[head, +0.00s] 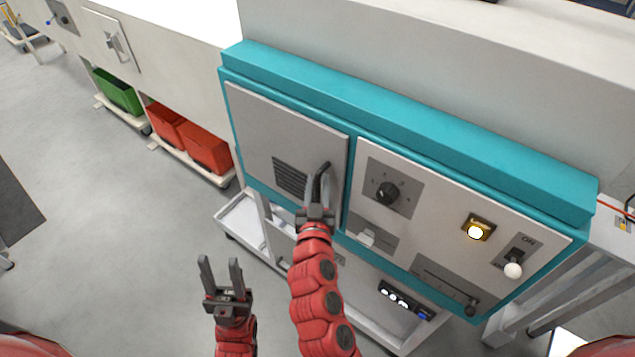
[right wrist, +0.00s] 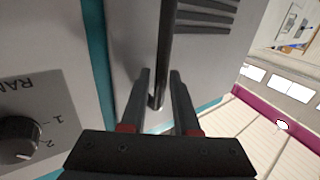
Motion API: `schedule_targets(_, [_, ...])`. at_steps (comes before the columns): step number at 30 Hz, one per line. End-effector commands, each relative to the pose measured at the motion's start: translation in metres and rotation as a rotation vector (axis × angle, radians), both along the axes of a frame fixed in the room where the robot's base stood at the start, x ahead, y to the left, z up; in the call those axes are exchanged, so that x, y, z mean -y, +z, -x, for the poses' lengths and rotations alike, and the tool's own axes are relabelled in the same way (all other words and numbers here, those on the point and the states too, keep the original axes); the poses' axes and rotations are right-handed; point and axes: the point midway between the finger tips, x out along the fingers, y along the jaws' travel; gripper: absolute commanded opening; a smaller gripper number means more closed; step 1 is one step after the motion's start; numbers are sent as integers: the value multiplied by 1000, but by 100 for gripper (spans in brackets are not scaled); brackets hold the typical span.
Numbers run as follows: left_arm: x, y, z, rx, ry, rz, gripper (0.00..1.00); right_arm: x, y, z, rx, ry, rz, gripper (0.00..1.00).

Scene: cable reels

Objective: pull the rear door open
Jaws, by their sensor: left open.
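The door (head: 275,125) is a grey panel with a dark vent on the left part of a teal-framed cabinet. It looks flush with the frame. Its dark bar handle (head: 323,170) is near the door's right edge; the handle also shows in the right wrist view (right wrist: 165,50). My right gripper (head: 316,192) is at the handle, and its fingers (right wrist: 160,95) stand apart on either side of the bar in the right wrist view, with a gap visible. Contact cannot be made out. My left gripper (head: 220,272) is open and empty, lower left over the floor.
Red bins (head: 205,147) and a green bin (head: 118,92) stand at left. The floor (head: 110,220) left of the cabinet is clear.

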Motion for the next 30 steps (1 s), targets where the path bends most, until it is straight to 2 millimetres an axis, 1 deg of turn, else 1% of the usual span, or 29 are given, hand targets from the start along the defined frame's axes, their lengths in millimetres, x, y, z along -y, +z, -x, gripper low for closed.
schedule_targets(2, [0,0,0,0,0,0,45,0,0,0,0,0,0,30])
schedule_targets(5, [0,0,0,0,0,0,45,0,0,0,0,0,0,14])
schedule_targets(7, [0,0,0,0,0,0,45,0,0,0,0,0,0,1])
schedule_targets(30, [0,0,0,0,0,0,45,0,0,0,-1,0,0,0])
